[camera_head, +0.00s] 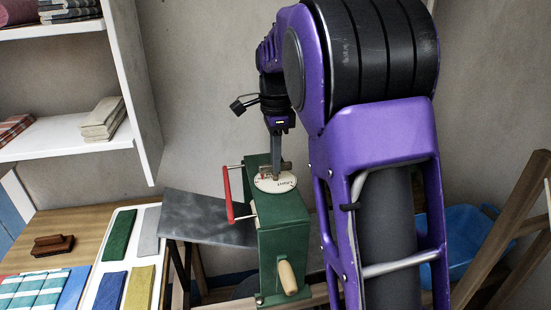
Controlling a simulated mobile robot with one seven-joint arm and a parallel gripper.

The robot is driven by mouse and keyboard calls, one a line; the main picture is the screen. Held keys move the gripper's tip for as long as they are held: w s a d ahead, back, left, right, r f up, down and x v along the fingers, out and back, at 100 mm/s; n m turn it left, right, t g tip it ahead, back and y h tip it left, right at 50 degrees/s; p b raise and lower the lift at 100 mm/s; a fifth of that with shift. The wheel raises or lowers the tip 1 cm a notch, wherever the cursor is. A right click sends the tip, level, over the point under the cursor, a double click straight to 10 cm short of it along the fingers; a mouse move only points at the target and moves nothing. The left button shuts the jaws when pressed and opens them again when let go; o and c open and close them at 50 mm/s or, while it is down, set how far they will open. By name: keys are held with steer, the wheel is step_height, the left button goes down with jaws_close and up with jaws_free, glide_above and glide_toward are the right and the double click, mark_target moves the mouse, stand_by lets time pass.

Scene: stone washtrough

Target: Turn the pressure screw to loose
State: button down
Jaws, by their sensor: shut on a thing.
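A green box-shaped machine (282,242) stands in the middle of the view. A round cream dial (282,186) with dark lettering, too small to read, lies on its top. The pressure screw (287,166) shows as a small brownish piece above the dial. My gripper (275,168) points down at it from above, shut on the screw as far as I can see. The fingertips and most of the screw are partly hidden, and I cannot tell which mark the screw points to.
A red bar (228,195) sticks out on the machine's left, and a wooden handle (287,278) on its front. A grey slab (205,217) lies to the left. A white tray (113,243) holds coloured cloths. A blue tub (462,240) and wooden beams stand at right.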

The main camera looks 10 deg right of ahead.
stand_by(0.3)
steer(key=c, duration=0.9)
jaws_free()
steer(key=shift+r, duration=0.1)
step_height(320, 180, up, 17)
steer(key=shift+r, duration=0.1)
